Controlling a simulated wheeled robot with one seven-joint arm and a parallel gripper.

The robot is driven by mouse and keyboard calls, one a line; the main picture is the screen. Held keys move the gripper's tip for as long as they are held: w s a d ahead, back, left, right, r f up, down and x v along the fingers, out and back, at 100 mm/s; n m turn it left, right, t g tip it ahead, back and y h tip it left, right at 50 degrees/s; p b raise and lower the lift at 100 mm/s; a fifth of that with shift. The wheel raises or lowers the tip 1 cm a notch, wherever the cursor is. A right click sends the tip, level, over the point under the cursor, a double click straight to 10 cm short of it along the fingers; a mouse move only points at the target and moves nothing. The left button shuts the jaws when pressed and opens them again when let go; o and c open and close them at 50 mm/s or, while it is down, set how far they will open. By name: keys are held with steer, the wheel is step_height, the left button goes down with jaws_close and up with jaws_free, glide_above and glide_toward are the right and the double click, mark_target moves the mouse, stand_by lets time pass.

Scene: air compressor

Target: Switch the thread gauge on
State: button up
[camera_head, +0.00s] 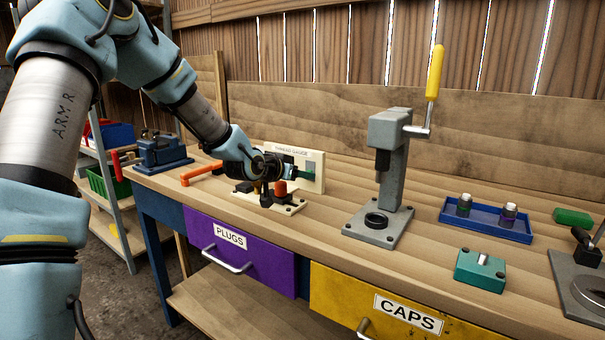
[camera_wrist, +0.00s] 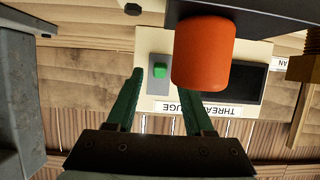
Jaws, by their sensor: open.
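The thread gauge (camera_head: 315,182) is a cream upright panel with a printed label, behind a cream fixture base on the bench. In the wrist view it appears upside down, with its panel (camera_wrist: 206,118), a dark screen (camera_wrist: 249,84) and a green button (camera_wrist: 160,71) on a grey plate. My gripper (camera_head: 288,173) is in front of the panel, covering part of it in the head view. In the wrist view my gripper (camera_wrist: 160,88) is open and empty, its dark green fingers pointing towards the panel, with the button appearing between their tips. I cannot tell whether they touch the panel.
An orange handle (camera_head: 200,173) and blue vise (camera_head: 162,152) lie left. A grey press (camera_head: 388,170) stands right, with a blue tray (camera_head: 487,222) beyond it.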

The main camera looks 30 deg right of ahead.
steer(key=shift+w+d+f, duration=0.2)
steer(key=shift+w+d, duration=0.05)
steer(key=shift+d, duration=0.25)
jaws_close()
stand_by(0.3)
